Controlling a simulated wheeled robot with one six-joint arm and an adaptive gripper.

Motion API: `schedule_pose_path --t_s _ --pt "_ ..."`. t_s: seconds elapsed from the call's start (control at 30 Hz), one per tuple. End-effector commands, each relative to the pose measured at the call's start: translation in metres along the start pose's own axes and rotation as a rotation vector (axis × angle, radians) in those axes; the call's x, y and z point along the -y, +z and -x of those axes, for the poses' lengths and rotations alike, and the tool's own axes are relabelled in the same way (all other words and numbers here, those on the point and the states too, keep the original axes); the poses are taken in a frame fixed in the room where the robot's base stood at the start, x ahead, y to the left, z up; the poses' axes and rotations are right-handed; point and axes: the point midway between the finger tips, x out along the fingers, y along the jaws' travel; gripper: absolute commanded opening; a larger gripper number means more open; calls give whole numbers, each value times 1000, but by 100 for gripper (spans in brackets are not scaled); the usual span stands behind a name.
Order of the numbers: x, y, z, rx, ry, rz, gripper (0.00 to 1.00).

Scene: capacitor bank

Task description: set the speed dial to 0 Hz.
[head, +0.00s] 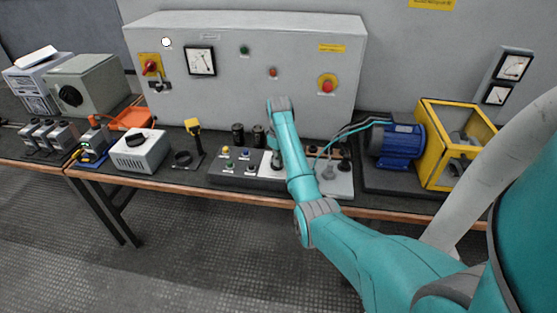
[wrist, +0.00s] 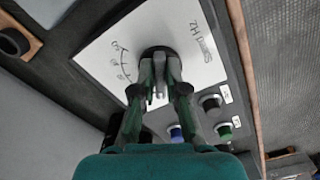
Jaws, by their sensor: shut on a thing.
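The speed dial (wrist: 158,53) is a round black knob on a white plate (wrist: 195,65) in the wrist view. The plate bears a curved scale, "Hz" and other handwritten-looking marks. My gripper (wrist: 158,80) is over the dial with its two fingers shut on the knob. The fingers hide much of the knob, and I cannot read where its pointer stands. In the head view my gripper (head: 277,160) is at the control panel on the bench, and my arm hides most of the dial.
Green and blue push buttons (wrist: 225,131) sit beside the plate, close to my fingers. In the head view, a blue motor (head: 396,143) and a yellow guard frame (head: 432,143) stand to the right. A grey cabinet (head: 225,95) rises behind the panel.

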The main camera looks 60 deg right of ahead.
Motion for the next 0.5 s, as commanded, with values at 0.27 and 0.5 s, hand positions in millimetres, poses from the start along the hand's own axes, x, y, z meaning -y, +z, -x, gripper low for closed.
schedule_pose_path --t_s 0.27,0.5 --pt "0 0 0 0 0 9 0" --pt "0 0 0 0 0 8 35"
